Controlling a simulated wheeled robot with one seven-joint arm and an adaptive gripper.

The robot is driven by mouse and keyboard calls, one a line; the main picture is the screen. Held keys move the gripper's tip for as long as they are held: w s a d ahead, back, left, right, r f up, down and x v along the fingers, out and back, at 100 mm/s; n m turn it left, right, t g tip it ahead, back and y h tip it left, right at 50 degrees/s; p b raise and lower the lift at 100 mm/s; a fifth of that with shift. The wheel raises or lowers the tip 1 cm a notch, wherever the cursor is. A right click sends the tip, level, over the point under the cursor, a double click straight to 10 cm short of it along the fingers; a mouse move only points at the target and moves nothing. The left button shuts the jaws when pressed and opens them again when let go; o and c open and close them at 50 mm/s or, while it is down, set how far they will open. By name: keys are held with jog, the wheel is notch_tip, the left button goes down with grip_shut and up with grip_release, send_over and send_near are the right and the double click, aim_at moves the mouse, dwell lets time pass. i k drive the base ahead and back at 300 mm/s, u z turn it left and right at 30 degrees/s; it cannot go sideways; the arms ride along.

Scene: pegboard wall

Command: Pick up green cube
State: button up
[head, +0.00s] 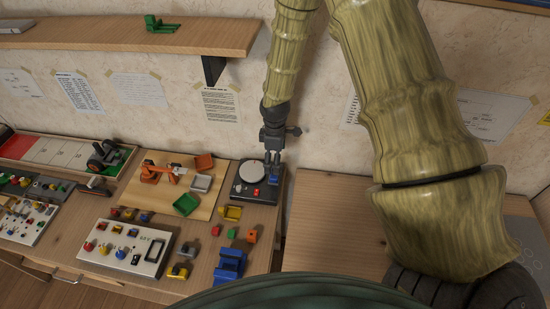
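A small green cube (232,233) sits on the wooden table, between a small red cube (215,231) and an orange-red block (251,236). My gripper (273,173) hangs pointing down at the back right of the table, over the black device with a round white dial (252,173). It is behind and to the right of the green cube, well apart from it. A small blue thing (274,180) shows right at the fingertips. The fingers are too small here to tell whether they are open, or whether they touch the blue thing.
Near the cube are a yellow tray (232,213), a green tray (186,204), a blue block-like object (230,264) and a white button panel (125,247). A wooden shelf (110,35) juts from the wall at upper left. The right table (325,225) has bare room.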

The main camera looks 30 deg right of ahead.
aim_at(231, 234)
jog(key=k, duration=1.5)
